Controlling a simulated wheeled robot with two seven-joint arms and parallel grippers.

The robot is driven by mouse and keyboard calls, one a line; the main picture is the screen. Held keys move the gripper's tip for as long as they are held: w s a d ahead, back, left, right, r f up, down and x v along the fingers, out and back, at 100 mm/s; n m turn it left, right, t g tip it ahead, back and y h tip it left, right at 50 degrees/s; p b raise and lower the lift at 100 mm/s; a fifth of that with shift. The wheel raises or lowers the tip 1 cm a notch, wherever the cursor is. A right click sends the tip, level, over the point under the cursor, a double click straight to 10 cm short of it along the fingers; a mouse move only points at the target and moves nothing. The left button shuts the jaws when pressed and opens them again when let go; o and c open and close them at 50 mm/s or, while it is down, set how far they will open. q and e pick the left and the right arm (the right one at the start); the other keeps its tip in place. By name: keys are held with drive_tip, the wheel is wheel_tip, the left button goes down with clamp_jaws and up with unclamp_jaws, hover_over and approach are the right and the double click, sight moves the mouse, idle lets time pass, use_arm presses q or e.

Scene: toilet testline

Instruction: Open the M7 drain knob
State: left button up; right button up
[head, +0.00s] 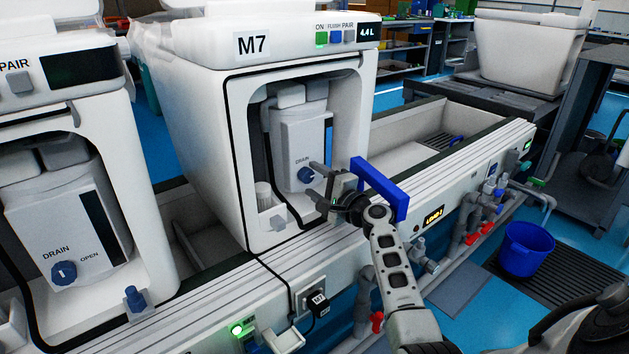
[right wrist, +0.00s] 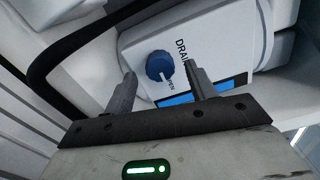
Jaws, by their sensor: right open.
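The M7 unit (head: 262,62) is a white box with an open front recess. Inside it, the blue drain knob (head: 306,175) sits on a light panel under the word DRAIN. In the right wrist view the round blue knob (right wrist: 160,66) has a pale pointer mark near the word OPEN. My right gripper (head: 318,182) is at the recess opening, close in front of the knob. In the right wrist view its two fingers (right wrist: 160,83) are apart, with the knob seen between and beyond them; nothing is held. My left gripper is not in view.
A neighbouring unit (head: 62,150) with its own blue drain knob (head: 63,272) stands at left. The recess frame (head: 236,150) surrounds the panel. A white rail (head: 440,190) with pipes and red and blue valves runs in front. A blue bucket (head: 527,250) stands on the floor.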

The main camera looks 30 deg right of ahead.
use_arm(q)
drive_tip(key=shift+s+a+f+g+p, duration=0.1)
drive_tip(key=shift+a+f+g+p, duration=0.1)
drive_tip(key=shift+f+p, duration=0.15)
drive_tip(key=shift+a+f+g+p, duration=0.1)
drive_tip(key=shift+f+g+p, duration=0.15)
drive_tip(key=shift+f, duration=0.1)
use_arm(e)
drive_tip(key=s, duration=0.6)
drive_tip(key=shift+s+d, duration=0.25)
drive_tip(key=shift+s, duration=0.1)
